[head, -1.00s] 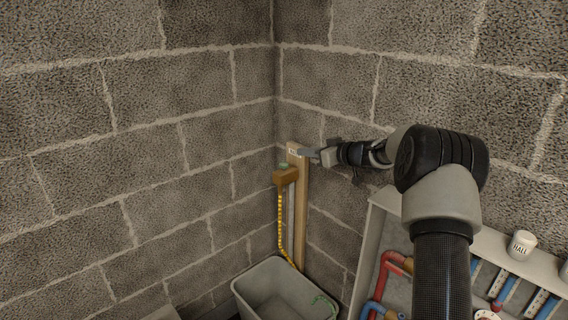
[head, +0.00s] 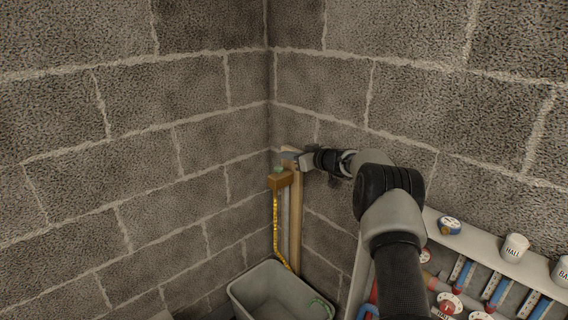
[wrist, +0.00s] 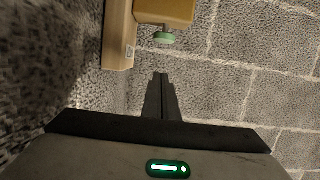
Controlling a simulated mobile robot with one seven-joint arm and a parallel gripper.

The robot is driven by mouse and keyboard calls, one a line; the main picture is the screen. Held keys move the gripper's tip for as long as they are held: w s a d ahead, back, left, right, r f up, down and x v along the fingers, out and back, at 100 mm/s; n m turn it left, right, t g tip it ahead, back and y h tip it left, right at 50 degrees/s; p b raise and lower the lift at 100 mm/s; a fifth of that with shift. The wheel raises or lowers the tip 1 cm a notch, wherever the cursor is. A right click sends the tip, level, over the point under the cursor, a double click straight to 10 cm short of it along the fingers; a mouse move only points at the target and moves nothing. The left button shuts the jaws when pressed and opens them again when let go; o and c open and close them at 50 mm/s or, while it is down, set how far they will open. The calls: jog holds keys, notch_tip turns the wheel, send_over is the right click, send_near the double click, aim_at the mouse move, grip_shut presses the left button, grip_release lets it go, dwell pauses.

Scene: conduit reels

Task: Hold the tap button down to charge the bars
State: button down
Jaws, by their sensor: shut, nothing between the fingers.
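The tap is a brown box (head: 280,182) on a pale wooden post (head: 295,225) in the wall corner, with a green button (head: 277,170) on top. The wrist view shows the button (wrist: 165,38) on the box (wrist: 165,10), beside the post (wrist: 118,35). My gripper (head: 290,158) is shut and empty, close above and right of the button. In the wrist view its fingertips (wrist: 160,76) point towards the button, with a visible gap between. Blue-and-white bars (head: 498,290) stand in a grey panel at lower right; part of the panel is hidden by my arm.
A yellow dotted strip (head: 276,235) hangs from the box towards a grey bin (head: 270,285) below. Block walls close in the corner on both sides.

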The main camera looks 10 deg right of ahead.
aim_at(279, 169)
jog(key=f, duration=0.1)
jog(key=w+a+f, duration=0.1)
jog(key=f, duration=0.1)
jog(key=w+f, duration=0.1)
jog(key=shift+a+f+p, duration=0.15)
jog(key=shift+f+p, duration=0.15)
jog(key=shift+f, duration=0.1)
